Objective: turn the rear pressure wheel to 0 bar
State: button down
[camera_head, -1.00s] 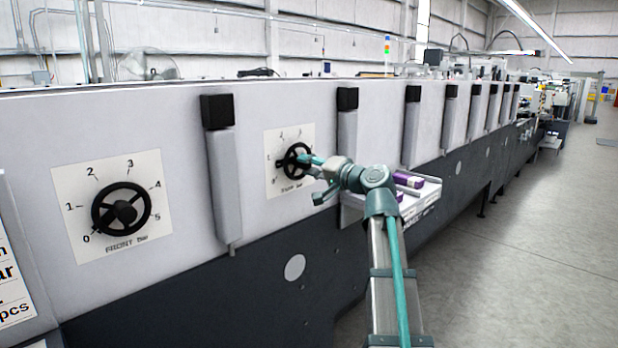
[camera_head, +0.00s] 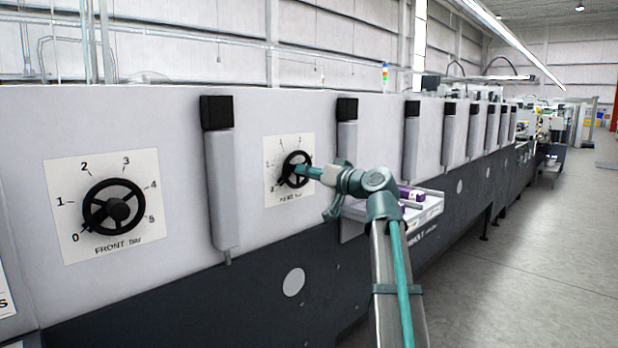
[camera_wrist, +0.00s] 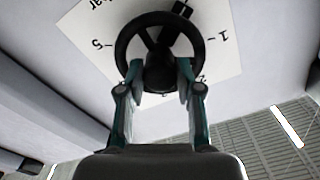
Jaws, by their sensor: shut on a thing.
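The rear pressure wheel is a black spoked handwheel (camera_head: 296,170) on a white dial plate (camera_head: 272,155) on the machine's side. In the wrist view the wheel (camera_wrist: 124,50) shows large, with its dial plate (camera_wrist: 222,58) upside down; a 1 and a 5 are readable. A black block sits at the rim at the top of that view, pointing between the 1 and the upper edge. My gripper (camera_wrist: 160,85) is shut on the wheel's hub, with one finger on each side. In the head view my gripper (camera_head: 299,171) reaches the wheel from the right and hides part of it.
The front pressure wheel (camera_head: 114,207) is on its own dial at the left. Grey upright handles with black tops (camera_head: 222,175) stand either side of the rear dial. A shelf with purple-marked boxes (camera_head: 428,208) juts out behind my arm. The floor at right is clear.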

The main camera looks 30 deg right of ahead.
dwell(0.3)
jog(key=c, duration=0.8)
grip_release()
jog(key=shift+o, duration=0.2)
jog(key=v, duration=1.2)
